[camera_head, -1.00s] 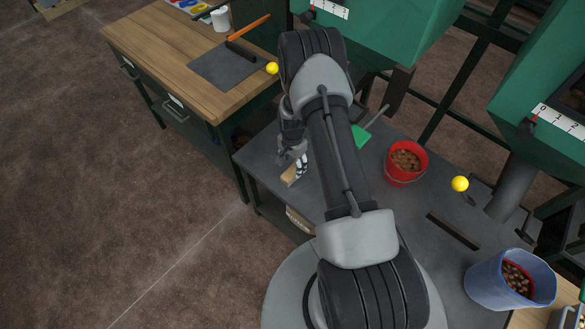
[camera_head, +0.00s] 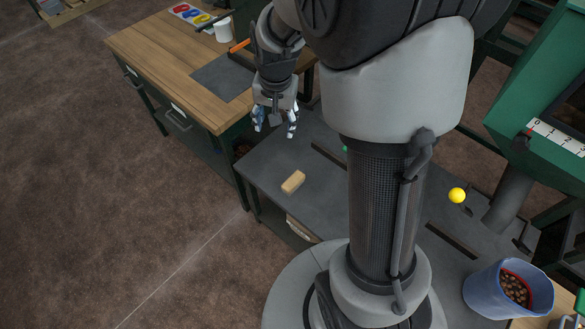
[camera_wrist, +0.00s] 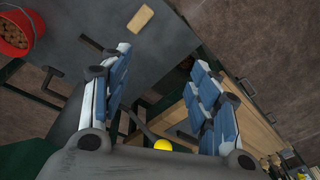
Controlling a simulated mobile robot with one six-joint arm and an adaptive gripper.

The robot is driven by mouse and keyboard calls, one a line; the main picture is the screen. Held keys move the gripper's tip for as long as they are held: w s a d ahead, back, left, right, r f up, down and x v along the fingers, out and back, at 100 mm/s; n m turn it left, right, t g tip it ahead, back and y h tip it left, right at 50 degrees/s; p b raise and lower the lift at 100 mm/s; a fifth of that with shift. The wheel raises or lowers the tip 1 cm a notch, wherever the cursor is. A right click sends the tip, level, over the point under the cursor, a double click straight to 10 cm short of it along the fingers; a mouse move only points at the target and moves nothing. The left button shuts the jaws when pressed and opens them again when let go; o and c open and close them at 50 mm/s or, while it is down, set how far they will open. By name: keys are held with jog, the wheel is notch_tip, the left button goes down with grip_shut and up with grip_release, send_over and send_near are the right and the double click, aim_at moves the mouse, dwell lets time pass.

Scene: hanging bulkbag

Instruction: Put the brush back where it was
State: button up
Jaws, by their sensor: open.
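A tan, rounded block (camera_head: 293,181), possibly the brush, lies flat on the grey metal table (camera_head: 270,166). It also shows in the wrist view (camera_wrist: 140,18), beyond my fingertips. I cannot tell whether it has bristles. An orange-handled tool (camera_head: 240,46) with a dark lower part, which may instead be the brush, rests by the dark mat on the wooden workbench; my arm partly covers it. My gripper (camera_head: 275,128) is open and empty, raised above and behind the tan block, apart from it. Its spread fingers show in the wrist view (camera_wrist: 158,80).
The wooden workbench (camera_head: 150,48) adjoins the table and holds a white cup (camera_head: 222,30). A blue bucket (camera_head: 482,290) stands at the lower right. A red bucket (camera_wrist: 14,32) shows in the wrist view. A yellow ball (camera_head: 457,195) is near the green hopper (camera_head: 520,130).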

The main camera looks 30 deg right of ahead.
jog(key=s+a+r+n+t, duration=0.1)
jog(key=s+a+r+n, duration=0.25)
jog(key=s+r, duration=0.6)
jog(key=s+a+r+n, duration=0.2)
jog(key=s, duration=0.4)
jog(key=s+a+r+n+t, duration=0.1)
jog(key=s+a+r+n, duration=0.1)
jog(key=s, duration=0.5)
jog(key=shift+t, duration=0.3)
jog(key=shift+n, duration=0.25)
